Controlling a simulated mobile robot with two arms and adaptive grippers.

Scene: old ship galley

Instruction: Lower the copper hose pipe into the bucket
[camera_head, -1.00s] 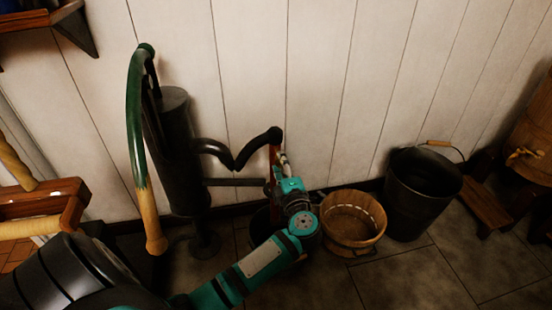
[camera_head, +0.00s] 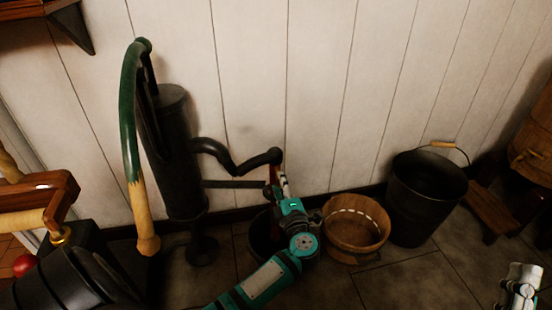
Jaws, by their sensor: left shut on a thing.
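The reddish copper hose pipe (camera_head: 273,170) hangs from the end of the black pump's spout (camera_head: 262,158). My left gripper (camera_head: 281,184), on the teal arm, is shut on it just below the spout. The arm hides the pipe's lower part. A dark bucket (camera_head: 256,234) stands on the floor under the spout, mostly hidden behind my arm. I cannot tell whether the pipe's end is inside it. A pale grey part (camera_head: 522,285) at the lower right edge looks like my right gripper. Its fingers are not clear.
A wooden tub (camera_head: 356,254) stands right of my left arm, and a larger black bucket (camera_head: 425,215) with a handle beyond it. The pump's green and wooden lever (camera_head: 133,135) rises at the left. A low wooden stand (camera_head: 490,213) is at the right. Floor in front is clear.

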